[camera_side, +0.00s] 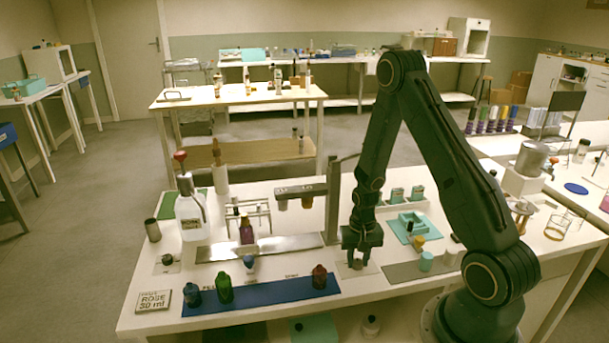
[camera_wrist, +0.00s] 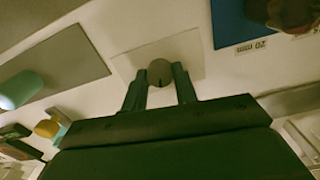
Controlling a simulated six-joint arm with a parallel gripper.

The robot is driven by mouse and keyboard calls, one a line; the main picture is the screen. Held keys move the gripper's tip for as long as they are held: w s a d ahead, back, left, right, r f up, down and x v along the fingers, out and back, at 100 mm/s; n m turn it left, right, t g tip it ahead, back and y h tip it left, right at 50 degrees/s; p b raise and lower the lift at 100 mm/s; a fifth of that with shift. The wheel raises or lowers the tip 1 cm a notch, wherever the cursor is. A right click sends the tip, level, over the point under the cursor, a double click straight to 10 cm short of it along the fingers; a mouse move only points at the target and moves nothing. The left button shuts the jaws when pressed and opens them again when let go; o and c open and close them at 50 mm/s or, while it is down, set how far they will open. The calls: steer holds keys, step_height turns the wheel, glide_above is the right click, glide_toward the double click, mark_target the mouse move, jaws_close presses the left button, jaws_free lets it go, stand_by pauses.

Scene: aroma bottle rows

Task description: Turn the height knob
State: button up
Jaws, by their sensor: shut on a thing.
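The height knob (camera_wrist: 160,70) is a small round grey-brown knob with a dark mark on its face. It sits on a pale square plate (camera_wrist: 190,52), which also shows in the side view (camera_side: 346,271). My gripper (camera_wrist: 161,84) points down at the plate, with its two dark fingers shut on the knob from both sides. In the side view my gripper (camera_side: 359,262) is low over the bench front, and its fingers mostly hide the knob.
Left of my gripper lies a blue mat (camera_side: 262,293) with a blue, a green and a brown bottle. A post with a side arm (camera_side: 332,200) stands close behind my gripper.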

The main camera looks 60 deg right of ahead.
mark_target(358, 262)
steer(key=n, duration=0.6)
steer(key=shift+n, duration=0.3)
steer(key=n, duration=0.5)
steer(key=shift+n, duration=0.4)
steer(key=o, duration=1)
steer(key=shift+c, duration=0.2)
steer(key=shift+r, duration=0.15)
step_height(358, 262, up, 14)
steer(key=shift+f, duration=0.25)
steer(key=shift+r, duration=0.1)
